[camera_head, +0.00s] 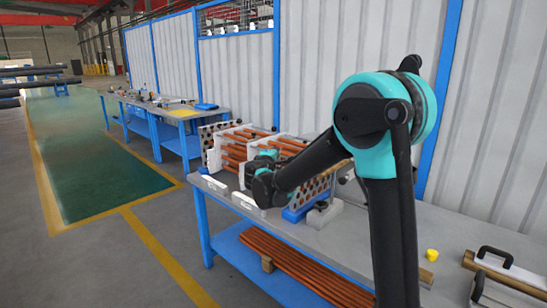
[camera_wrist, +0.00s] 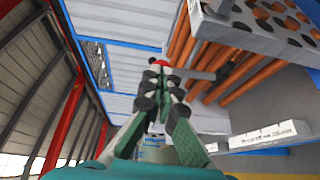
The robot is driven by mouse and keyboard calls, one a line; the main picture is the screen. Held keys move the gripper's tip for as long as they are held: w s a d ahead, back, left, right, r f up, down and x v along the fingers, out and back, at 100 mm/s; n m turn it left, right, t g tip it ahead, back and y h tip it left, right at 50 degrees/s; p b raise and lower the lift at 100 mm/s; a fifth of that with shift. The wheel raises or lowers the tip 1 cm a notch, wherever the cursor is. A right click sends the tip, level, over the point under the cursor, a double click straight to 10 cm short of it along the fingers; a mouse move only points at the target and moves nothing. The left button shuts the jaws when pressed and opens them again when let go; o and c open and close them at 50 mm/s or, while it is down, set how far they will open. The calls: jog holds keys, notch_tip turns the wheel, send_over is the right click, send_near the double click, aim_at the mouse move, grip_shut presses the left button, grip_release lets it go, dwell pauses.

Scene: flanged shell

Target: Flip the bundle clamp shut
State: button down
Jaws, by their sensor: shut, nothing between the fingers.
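The bundle clamp shows in the wrist view as a grey bar (camera_wrist: 200,74) lying across the orange tubes (camera_wrist: 182,42), with a red end (camera_wrist: 158,62) just beyond my fingertips. My gripper (camera_wrist: 160,76) is shut and empty, its fingertips close to the red end; I cannot tell whether they touch it. In the head view the orange tubes (camera_head: 236,150) lie through upright plates on the bench, and my forearm and wrist hide the clamp. Whether the clamp stands open or shut is unclear.
A perforated plate (camera_wrist: 262,22) borders the tubes at the upper right of the wrist view. The grey workbench (camera_head: 350,235) carries a yellow cup (camera_head: 431,255) and handled blocks (camera_head: 505,268) at right. Spare tubes (camera_head: 300,268) lie on the blue lower shelf. A panelled wall stands behind.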

jog(key=w+d+m+g+y, duration=0.1)
jog(key=w+d+m+g, duration=0.1)
jog(key=w+d+g, duration=0.2)
jog(key=shift+w+r+g+y, duration=0.35)
jog(key=shift+w+g+y, duration=0.05)
jog(key=shift+w+g, duration=0.2)
dwell(0.6)
